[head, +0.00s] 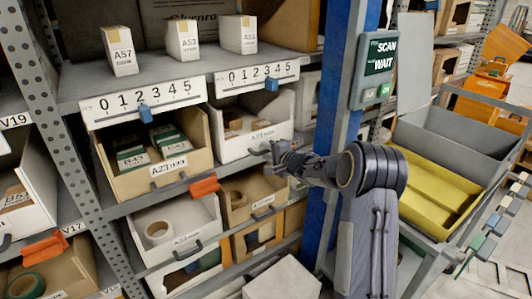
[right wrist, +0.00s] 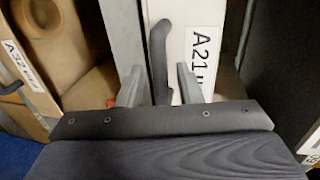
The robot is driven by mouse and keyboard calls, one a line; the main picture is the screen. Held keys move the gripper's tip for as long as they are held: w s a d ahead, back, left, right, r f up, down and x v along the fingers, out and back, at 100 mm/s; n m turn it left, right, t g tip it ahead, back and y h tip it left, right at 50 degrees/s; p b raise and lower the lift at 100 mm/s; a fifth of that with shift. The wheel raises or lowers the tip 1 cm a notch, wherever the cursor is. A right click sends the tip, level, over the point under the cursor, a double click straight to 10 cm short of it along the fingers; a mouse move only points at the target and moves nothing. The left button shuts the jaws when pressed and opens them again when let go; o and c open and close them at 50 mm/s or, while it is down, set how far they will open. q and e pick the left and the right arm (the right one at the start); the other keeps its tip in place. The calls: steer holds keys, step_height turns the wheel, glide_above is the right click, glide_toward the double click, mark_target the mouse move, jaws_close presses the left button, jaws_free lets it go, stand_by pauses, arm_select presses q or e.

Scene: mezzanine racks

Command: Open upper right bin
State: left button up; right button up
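The upper right bin (head: 232,149) is a white box labelled A21 on the rack's upper bin row, with small brown items inside. Its front also shows in the right wrist view (right wrist: 200,25), with the dark curved handle (right wrist: 158,45). My right gripper (head: 273,152) is at the right part of the bin's front. In the right wrist view the fingers stand on either side of the handle, with small gaps, so the gripper is open around it. In the head view the gripper hides part of the front and the handle. My left gripper is not in view.
A cardboard bin A23 (head: 175,178) stands left of it, and lower bins (head: 178,240) are below. A blue post (head: 345,60) with a scan sign (head: 378,58) rises close to my right arm. Small boxes (head: 182,40) stand on the shelf above.

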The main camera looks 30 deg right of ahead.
steer(key=shift+w+f, duration=0.1)
steer(key=shift+w, duration=0.45)
jaws_close()
steer(key=shift+s, duration=0.1)
